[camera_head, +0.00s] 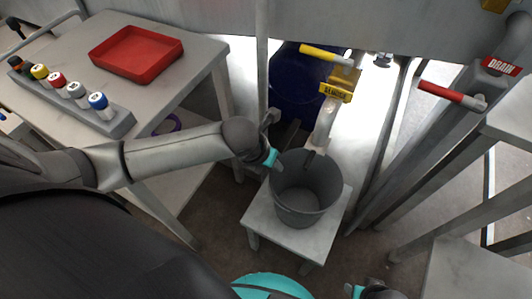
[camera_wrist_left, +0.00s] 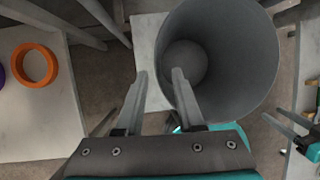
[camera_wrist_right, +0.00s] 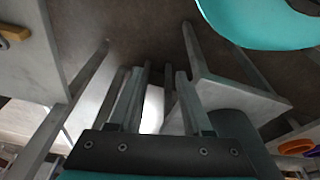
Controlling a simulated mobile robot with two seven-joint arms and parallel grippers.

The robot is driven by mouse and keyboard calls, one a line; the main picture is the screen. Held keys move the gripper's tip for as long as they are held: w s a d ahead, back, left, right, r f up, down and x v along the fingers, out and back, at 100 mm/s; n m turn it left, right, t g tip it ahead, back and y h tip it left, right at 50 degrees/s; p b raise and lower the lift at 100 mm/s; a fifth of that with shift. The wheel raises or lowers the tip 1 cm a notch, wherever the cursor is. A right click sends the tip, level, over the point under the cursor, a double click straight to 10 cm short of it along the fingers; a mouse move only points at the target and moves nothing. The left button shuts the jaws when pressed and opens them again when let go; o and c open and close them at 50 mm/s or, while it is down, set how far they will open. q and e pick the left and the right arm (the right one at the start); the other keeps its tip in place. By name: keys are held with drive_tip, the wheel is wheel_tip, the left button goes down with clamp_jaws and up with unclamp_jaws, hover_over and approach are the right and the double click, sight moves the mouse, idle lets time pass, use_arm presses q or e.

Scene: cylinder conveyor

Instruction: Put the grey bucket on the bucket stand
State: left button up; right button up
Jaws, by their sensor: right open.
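The grey bucket (camera_head: 305,190) is upright over the small white stand (camera_head: 258,222) and appears to rest on its top. It also shows in the left wrist view (camera_wrist_left: 235,60), empty inside. My left gripper (camera_head: 274,160) is at the bucket's left rim. In the left wrist view its fingers (camera_wrist_left: 162,73) are apart, one over the bucket's opening and one outside, with the stand visible between the tips. My right gripper (camera_wrist_right: 158,72) is open and empty, low at the bottom edge of the head view.
A yellow-handled valve (camera_head: 328,56) and pipe are just behind the bucket. A blue drum (camera_head: 295,85) stands behind. A red tray (camera_head: 135,52) and a rack of coloured cylinders (camera_head: 72,98) sit on the left table. A red drain handle (camera_head: 445,93) is at right.

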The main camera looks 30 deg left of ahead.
use_arm(q)
drive_tip(key=shift+p+v, duration=0.9)
drive_tip(key=shift+v, duration=1.25)
use_arm(e)
drive_tip(key=shift+s+d+f, duration=0.25)
drive_tip(key=shift+s+f, duration=0.1)
drive_tip(key=shift+f, duration=0.3)
drive_tip(key=shift+s+d+f, duration=0.2)
drive_tip(key=shift+s+f, duration=0.1)
drive_tip(key=shift+f, duration=0.4)
drive_tip(key=shift+s+d+f, duration=0.25)
drive_tip(key=shift+s+f, duration=0.1)
drive_tip(key=shift+f, duration=0.3)
use_arm(q)
drive_tip(key=shift+c, duration=0.2)
